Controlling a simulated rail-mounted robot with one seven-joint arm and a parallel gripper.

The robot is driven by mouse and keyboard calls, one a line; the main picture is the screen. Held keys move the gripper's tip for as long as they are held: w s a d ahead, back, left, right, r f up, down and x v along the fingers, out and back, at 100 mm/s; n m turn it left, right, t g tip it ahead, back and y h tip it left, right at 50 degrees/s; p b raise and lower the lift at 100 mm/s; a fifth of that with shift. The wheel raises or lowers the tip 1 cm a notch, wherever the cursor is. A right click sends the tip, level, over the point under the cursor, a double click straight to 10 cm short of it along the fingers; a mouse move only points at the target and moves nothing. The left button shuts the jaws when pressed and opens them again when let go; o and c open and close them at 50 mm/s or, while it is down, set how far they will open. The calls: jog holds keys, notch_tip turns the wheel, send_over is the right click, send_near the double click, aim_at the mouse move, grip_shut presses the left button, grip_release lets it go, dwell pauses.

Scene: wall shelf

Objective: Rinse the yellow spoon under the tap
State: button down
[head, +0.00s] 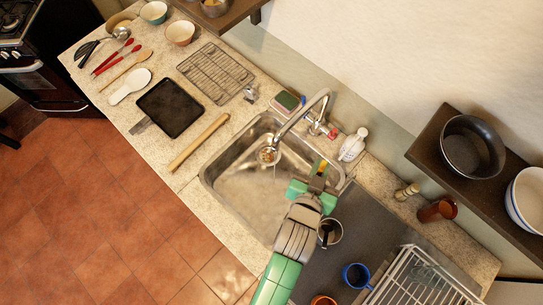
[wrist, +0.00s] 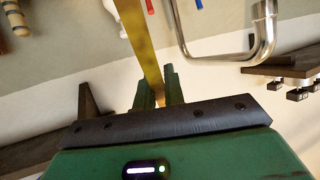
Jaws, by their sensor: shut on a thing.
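My gripper (head: 312,190) is over the right side of the sink (head: 225,200), shut on the yellow spoon (head: 322,167). In the wrist view, a long yellow strip of the spoon (wrist: 148,45) runs up from between my green fingers (wrist: 159,92) and out of the top of the picture. The spoon's far end is out of that view and hard to make out in the head view. The chrome tap (head: 308,107) arches over the sink, its spout left of the spoon and apart from it. The tap's pipe also shows in the wrist view (wrist: 264,35).
A metal cup (head: 330,232), a blue mug (head: 356,275) and a dish rack (head: 420,280) stand right of the sink. A soap bottle (head: 353,145) and a sponge (head: 287,101) are by the wall. A rolling pin (head: 199,142) lies left of the sink. A shelf (head: 430,152) projects at right.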

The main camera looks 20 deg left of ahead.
jog(key=shift+d, duration=0.15)
jog(key=shift+w+a, duration=0.1)
jog(key=shift+a, duration=0.5)
jog(key=shift+d, duration=0.1)
jog(key=shift+d+p, duration=0.35)
jog(key=shift+d, duration=0.15)
jog(key=shift+a, duration=0.15)
jog(key=shift+a, duration=0.45)
